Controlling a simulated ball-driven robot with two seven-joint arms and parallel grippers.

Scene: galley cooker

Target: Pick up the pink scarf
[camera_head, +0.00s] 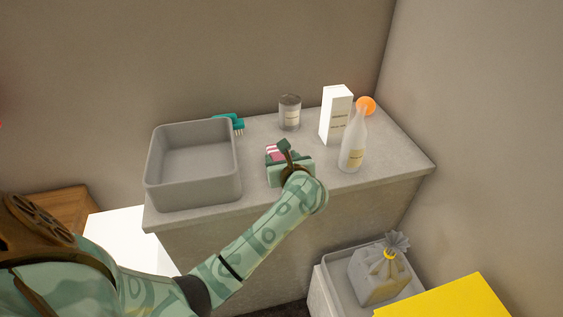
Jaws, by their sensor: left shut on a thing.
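The pink scarf (275,154) shows as a small pink and white striped patch at the fingers of my left gripper (282,151). My left gripper is shut on it, over the front middle of the grey counter (265,130). Most of the scarf is hidden behind the gripper and hand. I cannot tell whether it touches the counter. My right gripper is not in view.
A grey open bin (193,188) stands left of the gripper, with a teal brush (236,122) behind it. Below right sits a tied bag (378,278).

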